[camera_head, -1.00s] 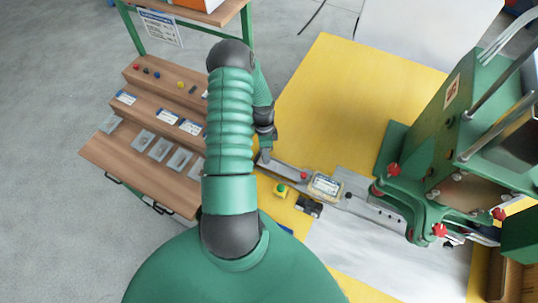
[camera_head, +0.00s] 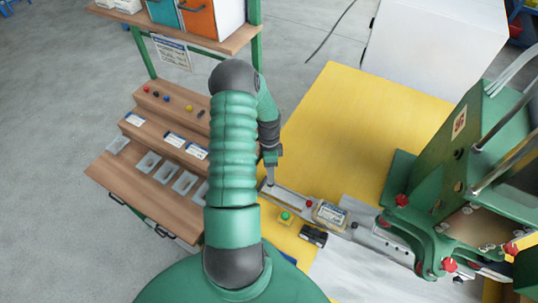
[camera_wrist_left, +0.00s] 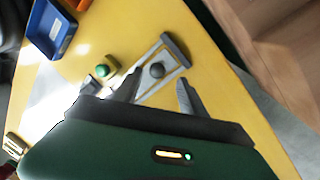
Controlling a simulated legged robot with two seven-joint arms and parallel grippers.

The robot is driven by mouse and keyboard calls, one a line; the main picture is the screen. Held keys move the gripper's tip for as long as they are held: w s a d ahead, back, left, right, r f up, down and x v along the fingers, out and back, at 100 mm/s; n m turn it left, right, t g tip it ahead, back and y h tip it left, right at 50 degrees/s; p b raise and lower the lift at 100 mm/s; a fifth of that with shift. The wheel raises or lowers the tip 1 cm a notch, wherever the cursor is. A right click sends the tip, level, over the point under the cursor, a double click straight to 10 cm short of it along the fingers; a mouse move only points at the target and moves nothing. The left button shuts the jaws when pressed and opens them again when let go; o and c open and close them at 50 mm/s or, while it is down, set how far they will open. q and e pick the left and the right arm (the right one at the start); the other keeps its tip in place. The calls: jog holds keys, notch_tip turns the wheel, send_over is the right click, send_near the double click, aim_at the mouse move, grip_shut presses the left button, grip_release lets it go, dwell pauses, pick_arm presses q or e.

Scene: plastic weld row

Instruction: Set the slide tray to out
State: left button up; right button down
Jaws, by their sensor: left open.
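The slide tray is a long grey metal strip (camera_head: 290,197) on the yellow table, running from beneath my left gripper toward the green press. A labelled block (camera_head: 330,214) sits along it. In the left wrist view the near end of the strip (camera_wrist_left: 153,90) has a raised end bar and a dark round knob (camera_wrist_left: 157,70). My left gripper (camera_head: 270,180) is over that end. In the left wrist view its open fingers (camera_wrist_left: 158,90) stand on either side of the strip, with the knob just beyond the tips. Contact cannot be told. My right gripper is not in view.
A green button on a yellow box (camera_head: 285,216) and a black box (camera_head: 313,236) sit beside the strip. The green press (camera_head: 440,200) stands at right. A wooden stepped bench (camera_head: 150,180) is at left. The yellow table (camera_head: 340,125) is clear behind the strip.

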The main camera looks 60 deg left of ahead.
pick_arm(q)
notch_tip(320, 180, up, 12)
jog(key=a, duration=0.2)
jog(key=shift+w+a+f+b, duration=0.25)
jog(key=shift+w+b, duration=0.1)
jog(key=shift+b, duration=0.05)
